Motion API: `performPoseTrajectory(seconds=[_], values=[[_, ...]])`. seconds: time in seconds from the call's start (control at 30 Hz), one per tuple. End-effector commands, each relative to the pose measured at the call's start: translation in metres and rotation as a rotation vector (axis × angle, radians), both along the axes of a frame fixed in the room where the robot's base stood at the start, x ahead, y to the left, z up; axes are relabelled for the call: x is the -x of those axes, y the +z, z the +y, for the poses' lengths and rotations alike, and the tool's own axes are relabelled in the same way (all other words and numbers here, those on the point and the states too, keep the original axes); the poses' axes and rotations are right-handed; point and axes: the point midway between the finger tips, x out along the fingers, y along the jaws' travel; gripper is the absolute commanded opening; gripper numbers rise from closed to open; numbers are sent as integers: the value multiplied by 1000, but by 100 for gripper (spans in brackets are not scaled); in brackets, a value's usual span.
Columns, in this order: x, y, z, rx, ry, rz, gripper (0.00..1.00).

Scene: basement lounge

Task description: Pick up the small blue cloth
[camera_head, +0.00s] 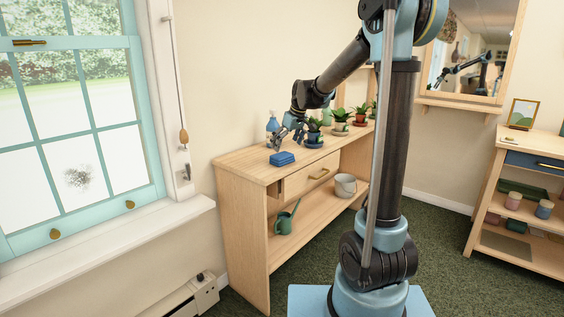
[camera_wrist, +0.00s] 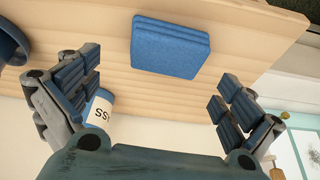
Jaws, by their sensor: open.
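The small blue cloth (camera_head: 282,159) is a folded, thick square lying on the top of the wooden console table (camera_head: 240,170), near its front left part. In the wrist view the cloth (camera_wrist: 170,47) lies ahead of my gripper, between the lines of its two fingers and beyond their tips. My gripper (camera_wrist: 160,85) is open with nothing between the fingers. In the head view my gripper (camera_head: 286,136) is above the table, just behind and over the cloth. I cannot tell the exact gap between them.
A blue spray bottle (camera_head: 272,124) stands behind the cloth; its labelled body (camera_wrist: 98,108) is close to my left finger in the wrist view. Potted plants (camera_head: 314,130) line the table to the right. A watering can (camera_head: 286,220) and a bucket (camera_head: 345,185) sit on the lower shelf.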

Motion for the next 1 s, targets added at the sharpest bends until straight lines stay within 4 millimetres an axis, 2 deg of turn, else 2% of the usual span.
performPoseTrajectory(seconds=[0.23,0.5,0.63,0.87,0.9,1.0], values=[[-2,-15,4,0,0,0,100],[-8,-47,15,0,-1,0,100],[-10,-55,17,0,-1,0,100],[-10,-56,17,0,-1,0,100],[-10,-56,17,0,-1,0,95],[-10,-55,17,0,-1,0,73]])
